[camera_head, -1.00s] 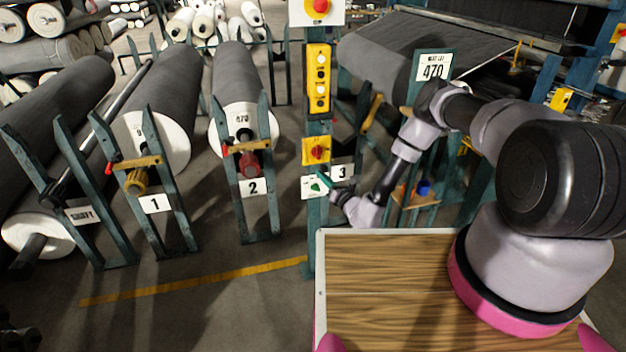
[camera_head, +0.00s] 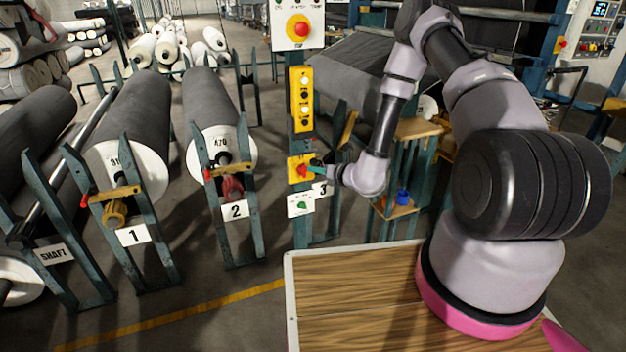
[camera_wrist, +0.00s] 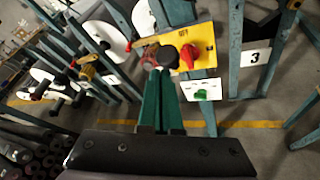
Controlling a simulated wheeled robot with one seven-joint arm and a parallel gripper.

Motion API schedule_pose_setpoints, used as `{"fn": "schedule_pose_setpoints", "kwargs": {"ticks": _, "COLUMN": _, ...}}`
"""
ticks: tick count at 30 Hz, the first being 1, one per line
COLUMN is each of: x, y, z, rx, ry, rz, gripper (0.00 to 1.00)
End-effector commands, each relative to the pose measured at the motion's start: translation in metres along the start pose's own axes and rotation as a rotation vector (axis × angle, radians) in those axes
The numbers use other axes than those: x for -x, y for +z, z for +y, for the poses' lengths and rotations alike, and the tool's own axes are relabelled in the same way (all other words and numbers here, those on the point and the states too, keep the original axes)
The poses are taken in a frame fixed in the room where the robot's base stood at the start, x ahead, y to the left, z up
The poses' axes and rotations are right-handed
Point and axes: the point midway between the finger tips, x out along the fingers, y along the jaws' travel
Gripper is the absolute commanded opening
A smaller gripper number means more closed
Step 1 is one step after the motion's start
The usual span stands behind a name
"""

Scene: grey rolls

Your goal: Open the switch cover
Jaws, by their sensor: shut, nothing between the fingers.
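A yellow switch box (camera_head: 293,163) with a red knob (camera_head: 302,171) is on the blue-green post. It also shows in the wrist view (camera_wrist: 205,38), with its red knob (camera_wrist: 189,56) just right of my fingertips. I cannot make out a separate cover on it. Below it is a white plate (camera_head: 294,209) with a green knob (camera_head: 302,206). My gripper (camera_head: 317,164) is at the right of the yellow box; contact is unclear. In the wrist view its green fingers (camera_wrist: 160,72) are together and empty, beside a dark round part (camera_wrist: 168,58) that I cannot identify.
A yellow button panel (camera_head: 301,98) and a red stop button (camera_head: 299,28) are higher on the post. Grey rolls (camera_head: 210,98) on stands are at left. A small shelf with a blue cup (camera_head: 403,196) is right of the post, below my arm.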

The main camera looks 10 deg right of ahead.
Motion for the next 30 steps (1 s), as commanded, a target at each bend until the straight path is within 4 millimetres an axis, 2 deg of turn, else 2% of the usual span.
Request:
{"fn": "schedule_pose_setpoints", "kwargs": {"ticks": 1, "x": -0.003, "y": 0.01, "z": 0.004, "rx": 0.005, "ry": 0.005, "rz": -0.012, "gripper": 0.0}}
{"fn": "schedule_pose_setpoints", "kwargs": {"ticks": 3, "x": -0.003, "y": 0.017, "z": 0.007, "rx": 0.006, "ry": 0.005, "rz": -0.014, "gripper": 0.0}}
{"fn": "schedule_pose_setpoints", "kwargs": {"ticks": 12, "x": -0.004, "y": 0.034, "z": 0.015, "rx": 0.005, "ry": 0.007, "rz": -0.018, "gripper": 0.0}}
{"fn": "schedule_pose_setpoints", "kwargs": {"ticks": 30, "x": -0.003, "y": 0.035, "z": 0.016, "rx": 0.003, "ry": 0.005, "rz": -0.011, "gripper": 0.0}}
